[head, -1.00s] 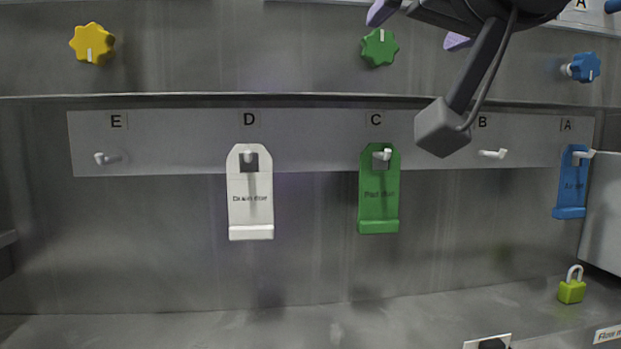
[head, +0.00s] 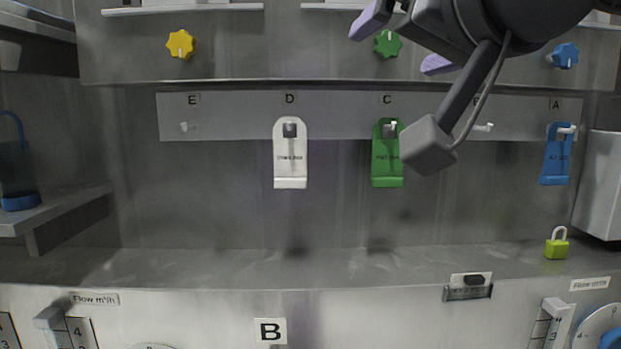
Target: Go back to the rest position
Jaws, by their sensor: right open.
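My right gripper (head: 402,43) reaches in from the top right in the head view, with two purple fingertips spread apart. It is open and nothing shows between the fingers. It is in front of the upper panel, near the green knob (head: 388,44). A grey block on a thin bracket hangs below it and is part of my arm. My left gripper is not in view. A white tag (head: 290,160) hangs on the peg under D, a green tag (head: 387,165) under C, and a blue tag (head: 556,160) under A.
Pegs E (head: 186,127) and B (head: 484,127) show no tag. A yellow knob (head: 180,44) and a blue knob (head: 565,56) are on the upper panel. A yellow-green padlock (head: 557,243) stands on the ledge (head: 330,268). A side shelf (head: 60,209) is at left, a grey box (head: 600,185) at right.

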